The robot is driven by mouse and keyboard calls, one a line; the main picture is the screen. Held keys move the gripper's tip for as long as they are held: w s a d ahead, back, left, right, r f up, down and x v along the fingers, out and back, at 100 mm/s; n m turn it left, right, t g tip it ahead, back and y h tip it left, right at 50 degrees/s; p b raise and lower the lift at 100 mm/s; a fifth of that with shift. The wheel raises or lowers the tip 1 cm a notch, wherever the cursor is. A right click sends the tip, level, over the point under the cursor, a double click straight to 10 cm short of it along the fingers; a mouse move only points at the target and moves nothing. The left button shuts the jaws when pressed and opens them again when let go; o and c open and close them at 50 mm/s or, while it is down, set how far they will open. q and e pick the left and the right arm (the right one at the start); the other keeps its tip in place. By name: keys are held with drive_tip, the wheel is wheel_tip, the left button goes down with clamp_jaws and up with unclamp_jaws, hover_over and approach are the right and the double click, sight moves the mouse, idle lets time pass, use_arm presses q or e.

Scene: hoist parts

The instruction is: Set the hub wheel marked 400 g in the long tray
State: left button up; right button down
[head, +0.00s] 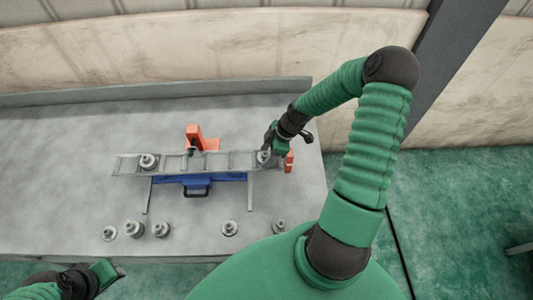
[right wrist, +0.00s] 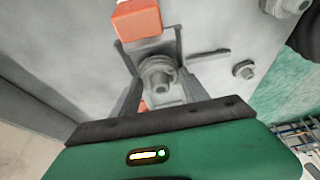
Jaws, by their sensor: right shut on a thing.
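The long tray (head: 218,161) is a grey, ladder-like strip with compartments, lying across the middle of the table. One hub wheel (head: 149,161) sits in its left end. My right gripper (head: 266,153) is at the tray's right end, shut on a hub wheel (head: 263,157). In the right wrist view this wheel (right wrist: 158,76) is between the fingers, at the tray end; whether it touches the tray floor I cannot tell. No weight marking is readable. My left gripper (head: 108,272) is low at the left, off the table's front edge; its jaw state is unclear.
Several hub wheels, including a left one (head: 109,233) and a right one (head: 279,226), stand along the table's front. An orange bracket (head: 194,137) is behind the tray; an orange block (head: 289,161) is at its right end. A blue base (head: 215,180) with a dark handle is under the tray.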

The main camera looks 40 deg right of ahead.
drive_tip(key=shift+s+d+f, duration=0.1)
drive_tip(key=shift+d+f, duration=0.2)
drive_tip(key=shift+f, duration=0.1)
drive_tip(key=c, duration=0.6)
unclamp_jaws()
drive_tip(key=shift+o, duration=0.2)
drive_tip(key=shift+a+r, duration=0.1)
drive_tip(key=shift+r, duration=0.2)
drive_tip(key=v, duration=1.2)
drive_tip(key=s+a+r+m+h, duration=0.1)
drive_tip(key=a+m, duration=0.4)
drive_tip(key=a, duration=0.4)
drive_tip(key=s+a+r+m+h, duration=0.2)
drive_tip(key=a+m, duration=0.3)
drive_tip(key=a, duration=0.5)
drive_tip(key=shift+s+r+h, duration=0.15)
drive_tip(key=shift+r+h, duration=0.1)
drive_tip(key=shift+h, duration=0.05)
